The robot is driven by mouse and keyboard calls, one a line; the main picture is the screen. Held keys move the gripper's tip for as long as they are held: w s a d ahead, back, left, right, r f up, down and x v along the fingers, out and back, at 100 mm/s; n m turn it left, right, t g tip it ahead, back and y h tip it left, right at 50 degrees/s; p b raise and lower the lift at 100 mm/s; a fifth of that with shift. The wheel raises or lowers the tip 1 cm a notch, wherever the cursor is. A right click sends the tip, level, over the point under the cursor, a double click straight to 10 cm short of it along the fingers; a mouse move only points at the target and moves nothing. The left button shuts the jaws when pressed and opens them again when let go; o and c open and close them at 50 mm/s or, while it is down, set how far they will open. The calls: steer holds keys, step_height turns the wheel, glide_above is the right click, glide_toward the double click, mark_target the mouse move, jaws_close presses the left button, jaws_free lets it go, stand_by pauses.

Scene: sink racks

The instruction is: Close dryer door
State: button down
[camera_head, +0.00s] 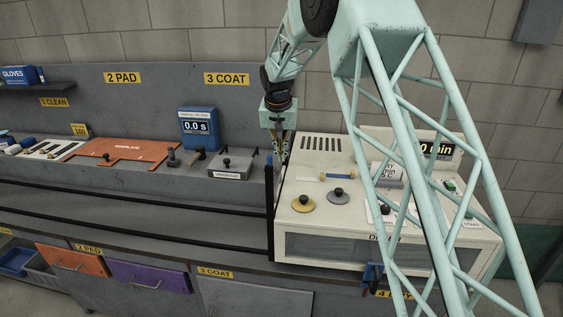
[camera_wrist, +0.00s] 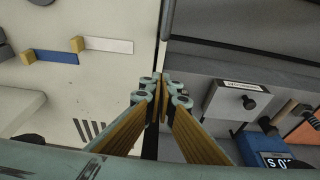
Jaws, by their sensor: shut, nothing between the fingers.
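The dryer (camera_head: 300,225) is a cream box at the right of the counter, with a dark front opening or window (camera_head: 330,248) under its top. A thin dark upright panel (camera_head: 270,215) with a blue piece near its top stands at the dryer's left front corner; I cannot tell whether it is the door seen edge-on. My gripper (camera_head: 281,158) points down at the dryer's left edge, behind that panel. In the wrist view my gripper (camera_wrist: 160,84) is shut and empty, over the gap beside the dryer top (camera_wrist: 100,85). Contact is unclear.
Yellow and grey knobbed discs (camera_head: 303,205) sit on the dryer top. A grey coat box (camera_head: 232,167) and a blue timer (camera_head: 198,128) stand to the left. Dark rails (camera_head: 130,197) run along the counter front. My arm hides part of the dryer's right side.

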steer(key=v, duration=0.7)
steer(key=shift+r, duration=0.3)
steer(key=s+d+r+b, duration=0.2)
steer(key=s+d+r, duration=0.4)
steer(key=s, duration=0.5)
steer(key=s+d+r+b, duration=0.2)
steer(key=s+d+r, duration=0.2)
steer(key=s+d, duration=0.55)
steer(key=s+d+r+b, duration=0.1)
steer(key=s+d+r, duration=0.4)
steer(key=s, duration=0.7)
steer(key=s+d+f+b, duration=0.1)
steer(key=s+d+f, duration=0.1)
steer(key=s, duration=0.9)
steer(key=s+d+f+b, duration=0.2)
steer(key=s+f, duration=0.3)
steer(key=s, duration=0.7)
steer(key=s+d+f+n+b, duration=0.1)
steer(key=s+d+f+b, duration=0.1)
steer(key=s, duration=1)
steer(key=shift+s+d+f+t, duration=0.3)
steer(key=shift+d+f, duration=0.35)
steer(key=shift+d, duration=0.3)
